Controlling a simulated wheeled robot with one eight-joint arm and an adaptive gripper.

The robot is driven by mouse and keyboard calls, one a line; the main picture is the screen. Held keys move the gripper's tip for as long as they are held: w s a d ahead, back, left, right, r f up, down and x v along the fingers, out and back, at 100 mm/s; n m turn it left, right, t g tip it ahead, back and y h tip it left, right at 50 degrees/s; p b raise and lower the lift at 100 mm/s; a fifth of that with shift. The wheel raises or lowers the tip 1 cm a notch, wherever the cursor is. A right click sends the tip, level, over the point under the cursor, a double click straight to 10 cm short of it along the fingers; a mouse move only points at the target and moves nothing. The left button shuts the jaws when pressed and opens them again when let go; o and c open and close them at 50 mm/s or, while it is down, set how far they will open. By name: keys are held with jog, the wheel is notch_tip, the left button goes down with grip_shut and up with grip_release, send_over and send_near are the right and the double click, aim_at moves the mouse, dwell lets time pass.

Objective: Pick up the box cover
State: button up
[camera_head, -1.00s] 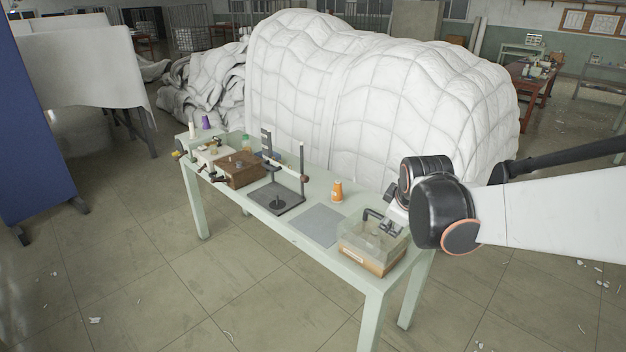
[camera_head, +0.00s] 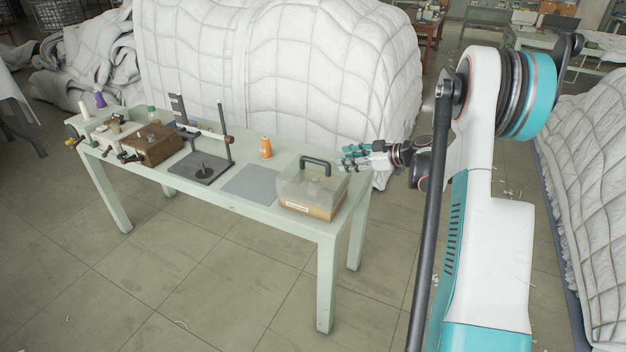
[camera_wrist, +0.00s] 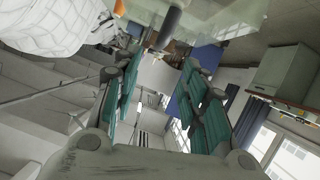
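The box cover (camera_head: 328,181) is clear, with a dark arched handle (camera_head: 317,161) on top. It sits on a brown-based box (camera_head: 310,205) at the right end of the pale green table (camera_head: 262,196). A blurry pale shape shows inside. My gripper (camera_head: 343,159) is just right of the handle in the head view, at about handle height, with its teal fingers pointing left. In the wrist view its two fingers (camera_wrist: 158,88) stand apart with nothing between them. A dark grey rod (camera_wrist: 168,28) beyond the fingertips may be the handle; I cannot tell.
An orange bottle (camera_head: 266,148), a grey mat (camera_head: 250,183), a dark stand (camera_head: 203,167) and a brown wooden box (camera_head: 150,144) stand further left on the table. A big white duvet heap (camera_head: 270,75) rises behind.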

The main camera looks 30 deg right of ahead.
aim_at(315, 161)
jog(key=b+x, duration=0.2)
jog(key=x, duration=0.6)
jog(key=shift+w+f, duration=0.1)
jog(key=shift+w, duration=0.15)
jog(key=shift+a+b+x, duration=0.2)
jog(key=shift+b+x, duration=1)
jog(key=shift+x, duration=1.45)
jog(key=shift+s, duration=0.1)
grip_shut()
